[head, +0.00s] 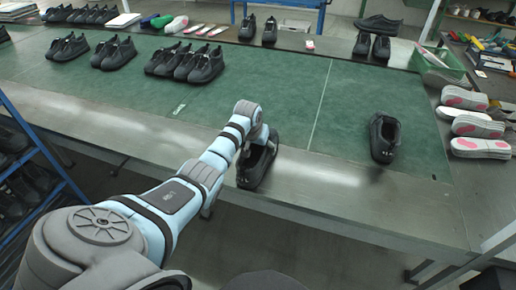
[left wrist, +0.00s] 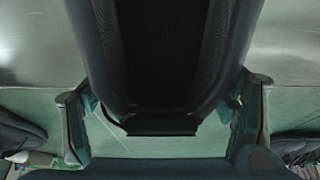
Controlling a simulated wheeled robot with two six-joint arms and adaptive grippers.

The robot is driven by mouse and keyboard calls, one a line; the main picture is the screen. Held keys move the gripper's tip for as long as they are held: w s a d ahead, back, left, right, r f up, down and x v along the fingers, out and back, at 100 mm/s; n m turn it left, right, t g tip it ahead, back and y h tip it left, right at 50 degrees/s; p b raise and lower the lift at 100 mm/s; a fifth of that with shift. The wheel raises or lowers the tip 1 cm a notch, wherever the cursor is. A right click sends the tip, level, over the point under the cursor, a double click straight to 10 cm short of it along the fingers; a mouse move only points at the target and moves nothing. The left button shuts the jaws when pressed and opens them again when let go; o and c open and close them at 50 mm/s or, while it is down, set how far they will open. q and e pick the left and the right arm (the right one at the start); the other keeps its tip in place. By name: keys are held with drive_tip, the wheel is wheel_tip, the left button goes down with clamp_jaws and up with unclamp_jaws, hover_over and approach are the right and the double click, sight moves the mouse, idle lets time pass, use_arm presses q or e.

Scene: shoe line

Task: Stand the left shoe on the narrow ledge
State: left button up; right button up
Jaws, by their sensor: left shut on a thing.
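A black shoe (head: 256,167) is at the table's front edge, in the middle of the head view. My left gripper (head: 264,134) is shut on its far end, partly hidden by my wrist. In the left wrist view the shoe's dark opening (left wrist: 165,50) fills the upper middle, between the fingers of my left gripper (left wrist: 163,112). I cannot tell whether the shoe touches the metal below. A second black shoe (head: 384,137) stands alone on the green mat at the right. Which strip is the narrow ledge is unclear. My right gripper is not in view.
The green mat (head: 210,125) is clear around the middle. Several black shoes (head: 186,62) stand farther back on it. Pink-and-white soles (head: 478,124) lie at the right, near a green bin (head: 437,63). A blue rack (head: 45,150) is at the left.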

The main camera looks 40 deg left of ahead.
use_arm(q)
drive_tip(key=o, duration=1.5)
drive_tip(key=shift+f, duration=0.15)
drive_tip(key=shift+o, duration=0.2)
drive_tip(key=shift+r, duration=0.2)
drive_tip(key=p+v, duration=0.4)
drive_tip(key=v, duration=0.8)
drive_tip(key=shift+w+d, duration=0.15)
drive_tip(key=shift+d, duration=0.05)
